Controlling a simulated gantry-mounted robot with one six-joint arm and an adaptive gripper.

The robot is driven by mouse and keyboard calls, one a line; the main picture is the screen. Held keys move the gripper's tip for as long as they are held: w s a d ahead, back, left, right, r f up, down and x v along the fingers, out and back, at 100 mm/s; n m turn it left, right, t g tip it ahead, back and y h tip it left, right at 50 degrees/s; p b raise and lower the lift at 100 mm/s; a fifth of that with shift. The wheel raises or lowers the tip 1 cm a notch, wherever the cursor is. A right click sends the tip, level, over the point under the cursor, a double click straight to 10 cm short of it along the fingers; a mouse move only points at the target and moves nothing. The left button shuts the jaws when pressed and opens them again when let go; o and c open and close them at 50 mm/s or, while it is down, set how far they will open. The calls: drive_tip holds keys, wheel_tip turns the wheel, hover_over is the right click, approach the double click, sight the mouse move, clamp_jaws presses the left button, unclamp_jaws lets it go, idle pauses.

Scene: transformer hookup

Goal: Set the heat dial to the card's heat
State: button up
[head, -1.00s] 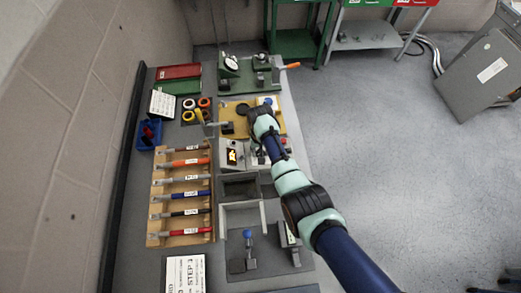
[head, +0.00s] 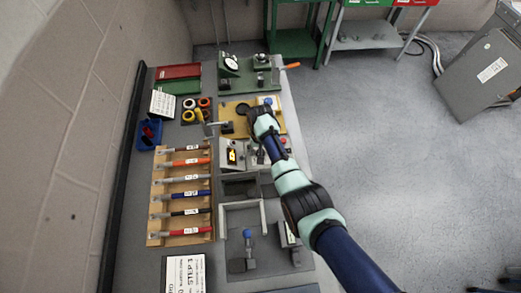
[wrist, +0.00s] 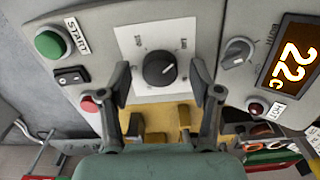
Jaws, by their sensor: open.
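The heat dial (wrist: 160,70) is a round black knob on a white plate (wrist: 184,32) in the wrist view. A pale pointer mark shows on its right side. Small labels around it are too blurred to read. My gripper (wrist: 160,82) is open, with one finger on each side of the dial; I cannot tell if either finger touches it. In the head view my gripper (head: 252,128) is over the bench and hides most of the dial's panel. A card (head: 186,272) headed "STEP 1" lies at the front of the bench; its smaller text is unreadable.
Around the dial are a green START button (wrist: 50,43), a black rocker switch (wrist: 71,76), a red button (wrist: 90,103), a grey knob (wrist: 237,52) and a display (wrist: 290,62) reading 22 C. A rack of tools (head: 182,195) stands at left.

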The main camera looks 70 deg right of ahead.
wheel_tip(320, 180, up, 12)
idle(0.4)
idle(0.5)
